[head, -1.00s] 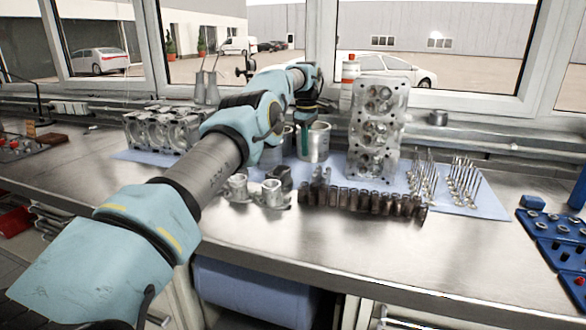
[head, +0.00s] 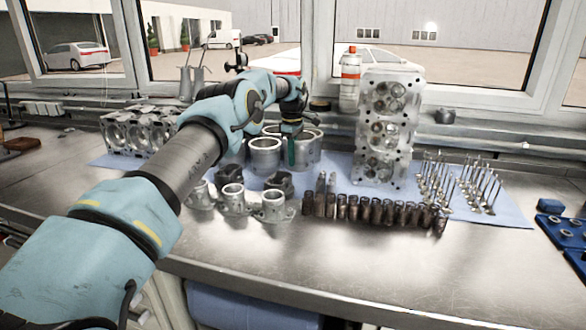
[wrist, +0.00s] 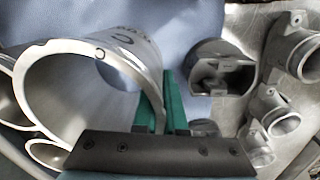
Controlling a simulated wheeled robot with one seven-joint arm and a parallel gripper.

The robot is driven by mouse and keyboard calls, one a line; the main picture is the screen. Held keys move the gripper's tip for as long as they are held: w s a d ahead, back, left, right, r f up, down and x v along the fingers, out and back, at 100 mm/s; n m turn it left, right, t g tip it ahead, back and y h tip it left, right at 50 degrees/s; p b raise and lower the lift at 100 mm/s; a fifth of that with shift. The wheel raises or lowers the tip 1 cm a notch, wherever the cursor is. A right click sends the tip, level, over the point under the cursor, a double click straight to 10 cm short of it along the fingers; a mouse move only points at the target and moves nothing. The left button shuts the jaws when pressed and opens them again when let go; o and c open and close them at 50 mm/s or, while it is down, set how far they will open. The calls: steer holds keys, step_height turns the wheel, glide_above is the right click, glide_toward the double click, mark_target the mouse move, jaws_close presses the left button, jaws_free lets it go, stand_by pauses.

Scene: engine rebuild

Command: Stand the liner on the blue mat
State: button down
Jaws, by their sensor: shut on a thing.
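The liner, a grey metal cylinder (head: 308,152), is upright at the right of a cluster of similar cylinders. Its base is at or close to the blue mat (head: 335,165); I cannot tell if it touches. My gripper (head: 291,152) points down at its near left edge. In the wrist view the green fingers (wrist: 162,105) are shut on the wall of the liner (wrist: 150,62), with its open rim facing the camera. The mat also shows behind it in the wrist view (wrist: 195,25). The gripper hides part of the liner in the head view.
Another cylinder (head: 265,157) stands close left. A dark piston (head: 278,182) and cast housings (head: 232,198) sit in front. A row of brown cylinders (head: 370,211), a cylinder head (head: 383,130) and valves (head: 465,185) stand right. Bare mat lies between the liner and the cylinder head.

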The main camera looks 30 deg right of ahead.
steer(key=shift+f+p, duration=0.6)
steer(key=shift+f, duration=1.3)
steer(key=c, duration=1)
jaws_free()
